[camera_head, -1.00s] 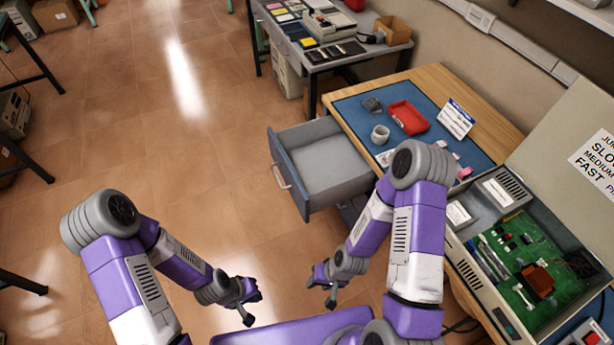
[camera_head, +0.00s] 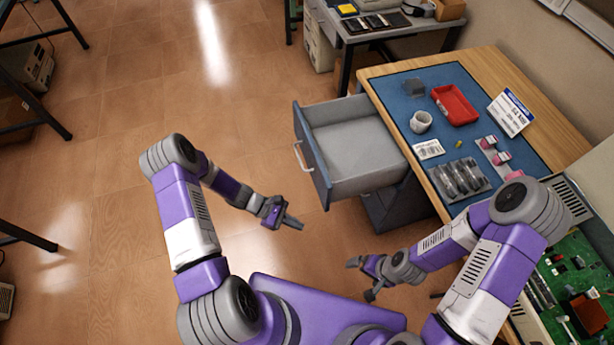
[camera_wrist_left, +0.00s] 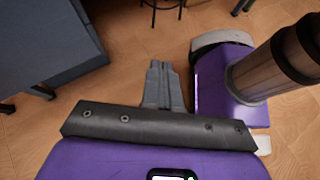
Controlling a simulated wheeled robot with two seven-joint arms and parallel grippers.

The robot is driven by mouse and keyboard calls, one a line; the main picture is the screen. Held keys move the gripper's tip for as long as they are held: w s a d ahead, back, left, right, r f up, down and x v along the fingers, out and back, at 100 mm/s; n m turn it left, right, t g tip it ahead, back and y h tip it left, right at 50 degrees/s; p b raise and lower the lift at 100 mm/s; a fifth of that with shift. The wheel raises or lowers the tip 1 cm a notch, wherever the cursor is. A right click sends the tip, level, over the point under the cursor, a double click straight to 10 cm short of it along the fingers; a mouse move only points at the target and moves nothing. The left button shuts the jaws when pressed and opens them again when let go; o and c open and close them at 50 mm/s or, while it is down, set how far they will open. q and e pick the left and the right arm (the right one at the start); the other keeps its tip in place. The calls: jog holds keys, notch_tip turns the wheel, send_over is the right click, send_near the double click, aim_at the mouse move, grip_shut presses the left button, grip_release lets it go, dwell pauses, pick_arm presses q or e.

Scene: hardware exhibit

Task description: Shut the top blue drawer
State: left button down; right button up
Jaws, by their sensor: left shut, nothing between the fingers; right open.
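The top blue drawer (camera_head: 311,153) stands pulled out to the left from under the workbench. Its inside looks empty and its front has a pale handle (camera_head: 298,157). My left gripper (camera_head: 299,224) is shut and empty, below and in front of the drawer front, apart from it. In the left wrist view its closed fingers (camera_wrist_left: 158,72) point over the floor, with a blue-grey cabinet part (camera_wrist_left: 45,40) at the upper left. My right gripper (camera_head: 361,278) is open and empty, below the drawer and further right, near the lower cabinet.
A lower cabinet (camera_head: 396,207) stands beneath. An open device with a green board (camera_head: 573,262) is at right. The floor left of the drawer is clear.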

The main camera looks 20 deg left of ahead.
pick_arm(q)
jog(key=w+a+n+t+h+b, duration=0.2)
jog(key=w+a+n+t+h, duration=0.1)
jog(key=w+a+n+t, duration=0.3)
jog(key=n+t+b, duration=0.2)
jog(key=t, duration=0.2)
send_near(315, 168)
jog(key=shift+h, duration=0.3)
jog(key=x, duration=0.2)
jog(key=b+x, duration=0.1)
jog(key=x, duration=0.1)
jog(key=f+x, duration=0.1)
jog(key=x, duration=0.1)
jog(key=shift+w+a, duration=0.15)
jog(key=shift+w+d, duration=0.3)
jog(key=shift+d, duration=0.05)
pick_arm(e)
notch_tip(315, 168, down, 7)
jog(key=shift+r, duration=0.15)
